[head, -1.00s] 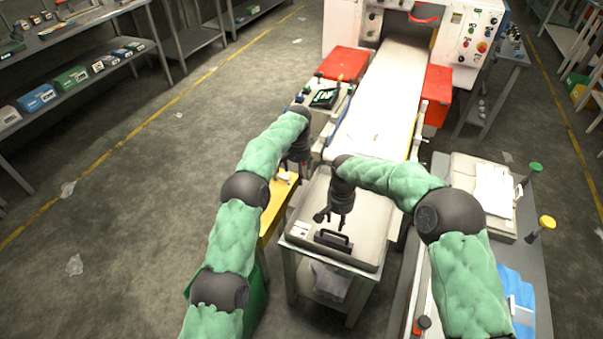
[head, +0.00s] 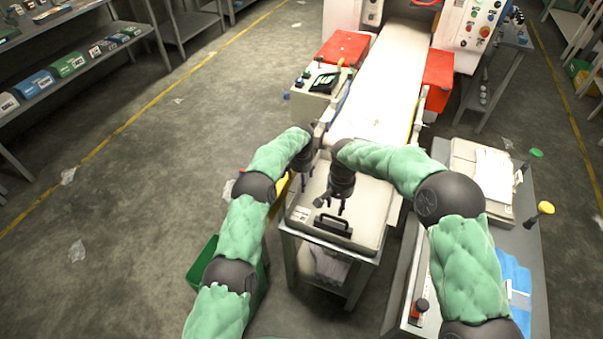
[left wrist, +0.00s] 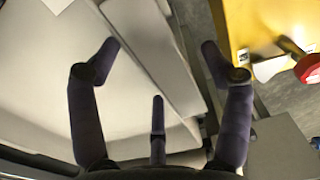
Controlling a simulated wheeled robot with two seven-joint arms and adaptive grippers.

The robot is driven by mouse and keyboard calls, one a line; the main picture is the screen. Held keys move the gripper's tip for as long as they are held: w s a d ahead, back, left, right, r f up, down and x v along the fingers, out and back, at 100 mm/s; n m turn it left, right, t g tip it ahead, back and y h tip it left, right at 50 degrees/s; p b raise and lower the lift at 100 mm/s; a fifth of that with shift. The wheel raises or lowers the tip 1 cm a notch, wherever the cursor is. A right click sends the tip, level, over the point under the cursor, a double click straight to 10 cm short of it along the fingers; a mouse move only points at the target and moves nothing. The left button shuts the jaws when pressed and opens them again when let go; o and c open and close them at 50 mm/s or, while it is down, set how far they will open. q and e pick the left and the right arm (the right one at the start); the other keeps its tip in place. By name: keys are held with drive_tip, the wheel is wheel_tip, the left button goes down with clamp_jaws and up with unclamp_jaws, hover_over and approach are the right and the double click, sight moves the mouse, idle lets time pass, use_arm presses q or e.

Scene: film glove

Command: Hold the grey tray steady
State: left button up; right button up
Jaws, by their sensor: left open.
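The grey tray (head: 372,222), pale and shallow with a black handle (head: 333,225) at its front, sits on a small metal stand. My left gripper (head: 304,184) is at its left rim, partly hidden by my arm in the head view. In the left wrist view this gripper (left wrist: 160,50) is open, with its fingers apart over a pale edge of what looks like the tray (left wrist: 135,105). I cannot tell whether they touch it. My right gripper (head: 332,204) hangs over the tray just behind the handle, its fingers apart and empty.
A pale conveyor (head: 385,85) runs behind the tray, with red boxes (head: 343,48) beside it. A grey table (head: 530,255) with a yellow-topped knob (head: 545,208) stands right. A green bin (head: 203,262) is at lower left. In the left wrist view a yellow surface (left wrist: 245,20) lies close right.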

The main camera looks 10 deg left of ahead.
use_arm(q)
drive_tip(key=shift+f, duration=0.25)
